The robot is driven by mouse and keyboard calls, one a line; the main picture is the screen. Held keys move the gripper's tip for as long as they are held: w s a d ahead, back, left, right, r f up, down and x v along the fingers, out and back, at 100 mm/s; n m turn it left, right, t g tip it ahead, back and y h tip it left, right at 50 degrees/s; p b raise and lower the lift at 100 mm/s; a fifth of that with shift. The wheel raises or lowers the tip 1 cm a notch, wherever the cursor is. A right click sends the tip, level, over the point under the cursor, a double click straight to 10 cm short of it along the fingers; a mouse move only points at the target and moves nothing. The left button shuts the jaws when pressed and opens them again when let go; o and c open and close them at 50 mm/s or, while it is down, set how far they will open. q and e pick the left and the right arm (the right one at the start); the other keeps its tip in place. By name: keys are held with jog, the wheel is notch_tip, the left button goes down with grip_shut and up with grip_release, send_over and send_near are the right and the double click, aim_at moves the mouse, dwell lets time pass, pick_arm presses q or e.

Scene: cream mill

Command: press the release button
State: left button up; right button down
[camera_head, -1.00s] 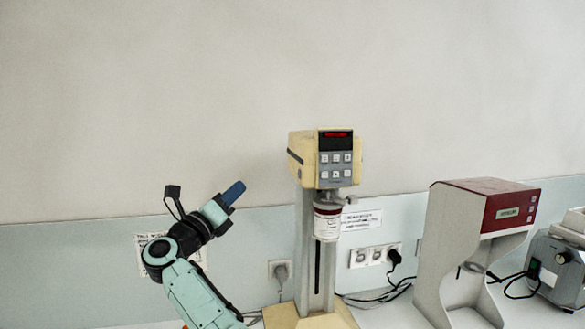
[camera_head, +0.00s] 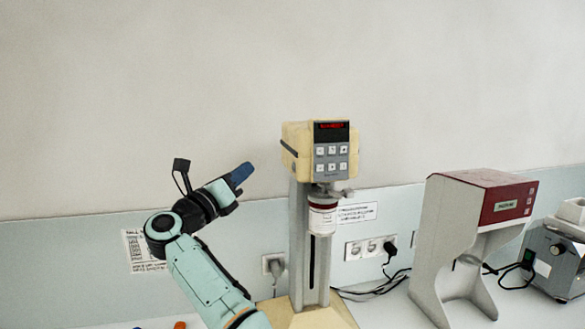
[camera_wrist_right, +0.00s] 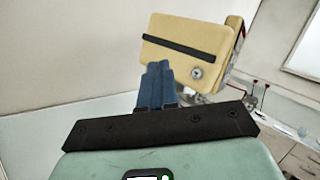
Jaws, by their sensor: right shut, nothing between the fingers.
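The cream mill (camera_head: 300,155) stands upright in the middle of the head view. Its front carries a red display (camera_head: 331,126) above a panel of several grey buttons (camera_head: 332,156); I cannot tell which is the release button. A white jar (camera_head: 322,216) hangs under the mill's head. My right gripper (camera_head: 243,173) is left of the mill's head, apart from it, with its blue fingers shut and empty. In the right wrist view the blue fingertips (camera_wrist_right: 157,68) point at the side of the cream head (camera_wrist_right: 190,48); the button panel is hidden there. My left gripper is not in view.
A grey and red machine (camera_head: 480,230) stands to the right, with another grey device (camera_head: 555,260) beyond it. Black cables (camera_head: 375,288) run from the wall sockets (camera_head: 368,248) behind the mill. The air above the mill is clear.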

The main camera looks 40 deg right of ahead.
aim_at(294, 167)
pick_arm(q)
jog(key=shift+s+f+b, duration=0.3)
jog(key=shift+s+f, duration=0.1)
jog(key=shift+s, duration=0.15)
pick_arm(e)
jog(key=s+d, duration=0.3)
jog(key=d, duration=0.3)
jog(key=shift+s+d, duration=0.2)
jog(key=shift+s, duration=0.1)
jog(key=shift+w, duration=0.1)
jog(key=shift+d, duration=0.1)
dwell(1.1)
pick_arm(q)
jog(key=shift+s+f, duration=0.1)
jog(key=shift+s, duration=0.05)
pick_arm(e)
jog(key=shift+s+d, duration=0.3)
jog(key=shift+s, duration=0.05)
